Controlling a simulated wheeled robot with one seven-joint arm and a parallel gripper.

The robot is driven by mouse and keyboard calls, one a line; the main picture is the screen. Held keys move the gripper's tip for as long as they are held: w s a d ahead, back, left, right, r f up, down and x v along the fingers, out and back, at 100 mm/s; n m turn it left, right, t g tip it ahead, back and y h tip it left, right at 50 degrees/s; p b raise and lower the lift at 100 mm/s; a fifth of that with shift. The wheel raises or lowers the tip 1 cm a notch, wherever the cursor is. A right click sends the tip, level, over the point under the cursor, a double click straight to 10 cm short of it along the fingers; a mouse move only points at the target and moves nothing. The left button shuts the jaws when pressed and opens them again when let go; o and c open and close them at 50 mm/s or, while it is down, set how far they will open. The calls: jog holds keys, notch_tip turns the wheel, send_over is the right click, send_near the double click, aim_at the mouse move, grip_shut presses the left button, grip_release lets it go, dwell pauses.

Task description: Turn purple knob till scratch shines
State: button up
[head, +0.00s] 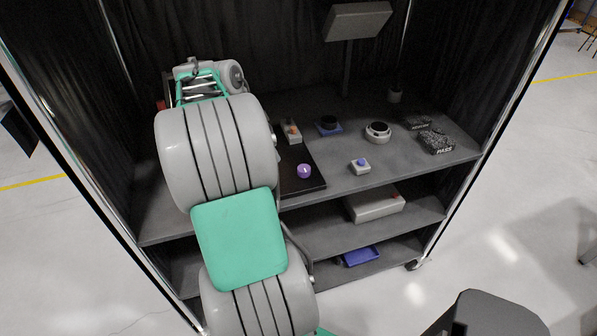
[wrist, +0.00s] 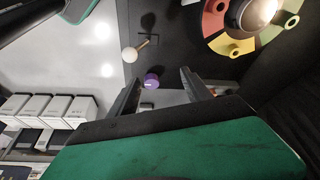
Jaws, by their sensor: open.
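The purple knob (head: 304,171) stands on a dark plate (head: 312,184) near the front edge of the grey top shelf. In the wrist view the purple knob (wrist: 152,80) shows between the two fingers of my gripper (wrist: 160,86), beyond them. I cannot tell the distance, but no contact shows. The fingers are apart, with nothing held. In the head view my arm hides the gripper and the left part of the shelf. I cannot make out a scratch in either view.
A grey box with an orange button (head: 292,132) stands behind the knob, and a small box with a blue button (head: 360,166) to its right. A blue-based dial (head: 329,125) and a white round dial (head: 378,131) stand further back. A coloured ring (wrist: 233,46) surrounds a bright lamp.

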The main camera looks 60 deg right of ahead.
aim_at(303, 168)
jog(key=s+d+f+m, duration=0.1)
jog(key=s+d+f, duration=0.1)
jog(key=f, duration=0.1)
jog(key=s+d+f+m, duration=0.1)
jog(key=s+d+f, duration=0.2)
jog(key=s+d+f+m+g, duration=0.1)
jog(key=s+d+f+m, duration=0.1)
jog(key=f, duration=0.1)
jog(key=shift+s+d+f+y+p, duration=0.15)
jog(key=shift+s+f+y+p, duration=0.15)
jog(key=shift+f+p, duration=0.1)
jog(key=shift+w, duration=0.1)
jog(key=shift+r, duration=0.1)
grip_shut()
